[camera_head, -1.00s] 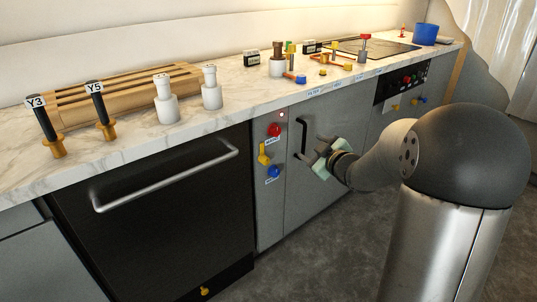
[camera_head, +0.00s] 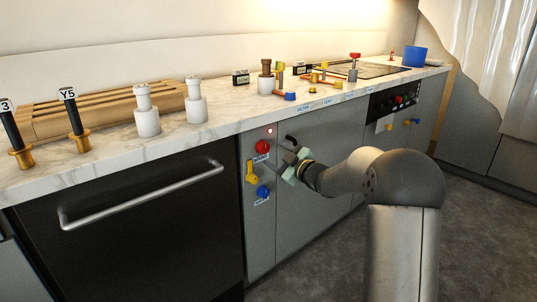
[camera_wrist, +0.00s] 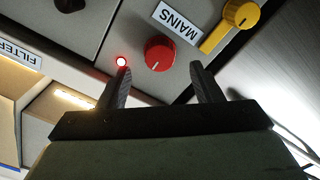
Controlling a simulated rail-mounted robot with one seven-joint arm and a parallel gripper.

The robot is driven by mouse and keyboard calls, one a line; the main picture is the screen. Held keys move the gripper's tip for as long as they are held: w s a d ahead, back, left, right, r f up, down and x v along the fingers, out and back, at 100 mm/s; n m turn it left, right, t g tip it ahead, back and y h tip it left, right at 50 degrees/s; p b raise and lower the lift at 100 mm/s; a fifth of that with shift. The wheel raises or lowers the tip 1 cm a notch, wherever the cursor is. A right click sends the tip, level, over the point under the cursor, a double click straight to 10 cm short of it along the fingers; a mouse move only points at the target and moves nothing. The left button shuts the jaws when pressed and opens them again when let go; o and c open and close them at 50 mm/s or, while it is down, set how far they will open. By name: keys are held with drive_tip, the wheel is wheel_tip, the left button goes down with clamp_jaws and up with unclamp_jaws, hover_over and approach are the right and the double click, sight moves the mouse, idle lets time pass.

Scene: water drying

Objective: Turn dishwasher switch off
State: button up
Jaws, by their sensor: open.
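The switch panel on the cabinet front holds a red round knob (camera_head: 262,147), a yellow lever switch (camera_head: 251,172) and a blue knob (camera_head: 263,191). In the wrist view the red knob (camera_wrist: 158,52) sits beside a "MAINS" label (camera_wrist: 177,24), with the yellow switch (camera_wrist: 238,14) beyond it. A small red lamp (camera_wrist: 122,61) glows near the red knob. My gripper (camera_head: 287,165) is just right of the panel. In the wrist view my gripper (camera_wrist: 161,72) is open, its two fingers on either side of the red knob's line. I cannot tell whether they touch anything.
The black dishwasher (camera_head: 150,235) with its bar handle (camera_head: 145,197) is left of the panel. A dark cabinet handle (camera_head: 291,141) is close behind my gripper. The marble counter (camera_head: 225,125) overhangs above, bearing bottles and valves. The floor in front is clear.

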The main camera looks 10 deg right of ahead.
sight(266, 149)
drive_tip(key=shift+x, duration=2.25)
drive_tip(key=shift+c, duration=0.3)
drive_tip(key=c, duration=0.9)
drive_tip(key=shift+c, duration=0.2)
